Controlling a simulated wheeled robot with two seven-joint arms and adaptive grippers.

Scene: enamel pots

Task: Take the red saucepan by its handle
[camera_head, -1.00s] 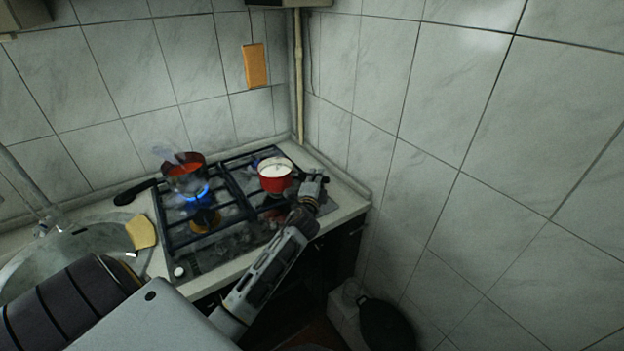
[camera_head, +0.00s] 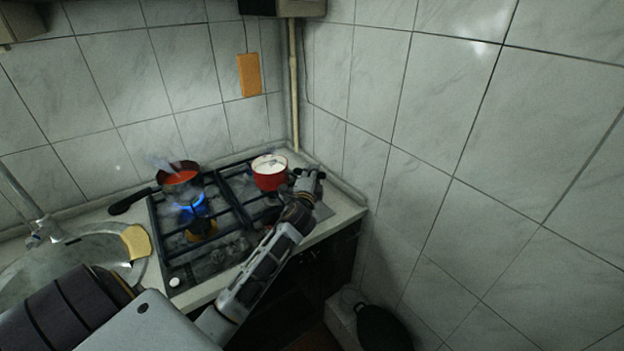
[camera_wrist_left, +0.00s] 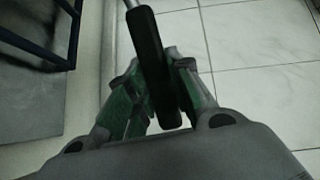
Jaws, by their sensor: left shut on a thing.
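The red saucepan (camera_head: 269,181) has a white inside or white contents and is at the back right of the hob in the head view. It appears raised a little above the grate and roughly level. My left gripper (camera_head: 308,180) is on its right side, at the handle. In the left wrist view the black handle (camera_wrist_left: 152,60) runs between the green-padded fingers of my left gripper (camera_wrist_left: 155,98), which are shut on it. The pan's body is outside the wrist view. My right gripper is not in view.
A dark pot with red contents (camera_head: 180,178) and a black handle stands left on the gas hob (camera_head: 236,240), over a blue flame. A sink (camera_head: 75,255) with a yellow sponge (camera_head: 136,242) lies left. Tiled walls close the back and right. A dark pan (camera_head: 380,327) is low at right.

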